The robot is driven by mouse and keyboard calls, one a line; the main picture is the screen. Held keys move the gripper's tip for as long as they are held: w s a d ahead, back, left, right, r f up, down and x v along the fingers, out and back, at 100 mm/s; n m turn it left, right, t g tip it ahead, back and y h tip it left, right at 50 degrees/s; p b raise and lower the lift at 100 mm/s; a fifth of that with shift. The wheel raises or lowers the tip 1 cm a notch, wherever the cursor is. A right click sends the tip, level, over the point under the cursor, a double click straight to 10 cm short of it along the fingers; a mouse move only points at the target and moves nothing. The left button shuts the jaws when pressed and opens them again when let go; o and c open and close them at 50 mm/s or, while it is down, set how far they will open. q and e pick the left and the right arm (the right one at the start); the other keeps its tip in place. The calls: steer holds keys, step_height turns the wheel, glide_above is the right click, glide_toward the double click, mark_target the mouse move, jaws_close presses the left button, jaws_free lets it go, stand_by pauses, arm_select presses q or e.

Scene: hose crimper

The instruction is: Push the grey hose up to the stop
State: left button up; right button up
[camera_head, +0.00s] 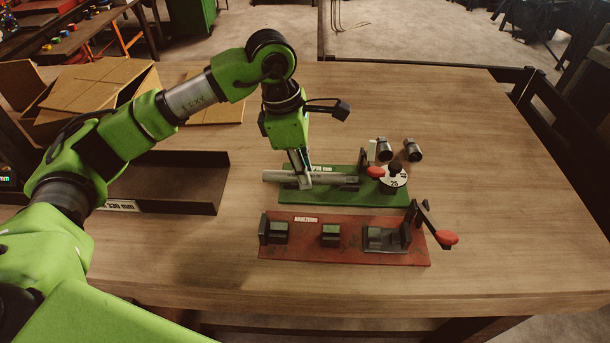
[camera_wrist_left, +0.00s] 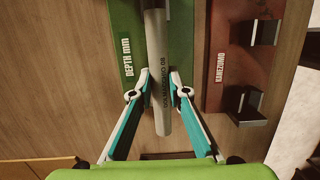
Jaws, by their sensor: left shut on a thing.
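The grey hose (camera_head: 280,177) lies level along the green fixture (camera_head: 308,197), with its left end sticking out past the fixture's left edge. My left gripper (camera_head: 304,182) points down at the hose and is shut on it. In the left wrist view, the two fingers of the left gripper (camera_wrist_left: 160,92) close on the sides of the grey hose (camera_wrist_left: 157,50), and lettering shows on the hose. The green fixture (camera_wrist_left: 176,50) lies under it with a depth label. The stop and the hose's far end cannot be told clearly. My right gripper is not in view.
A white dial marked 25 (camera_head: 394,180) with a red knob (camera_head: 376,172) stands at the fixture's right end. Two metal fittings (camera_head: 413,150) lie behind it. A red fixture (camera_head: 340,250) with a red-handled lever (camera_head: 446,238) lies in front. A dark tray (camera_head: 165,165) is at left.

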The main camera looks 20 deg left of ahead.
mark_target(328, 175)
arm_select(q)
steer(key=shift+w+d+b, duration=0.1)
steer(key=shift+w+d, duration=0.1)
steer(key=shift+d, duration=0.6)
steer(key=shift+w+d+b, duration=0.1)
steer(key=shift+w+d, duration=0.1)
steer(key=shift+d, duration=0.55)
steer(key=shift+w+d+b, duration=0.1)
steer(key=shift+w+d, duration=0.1)
steer(key=shift+d, duration=0.6)
steer(key=o, duration=1.8)
steer(key=shift+r+p, duration=2.15)
steer(key=shift+r, duration=2.4)
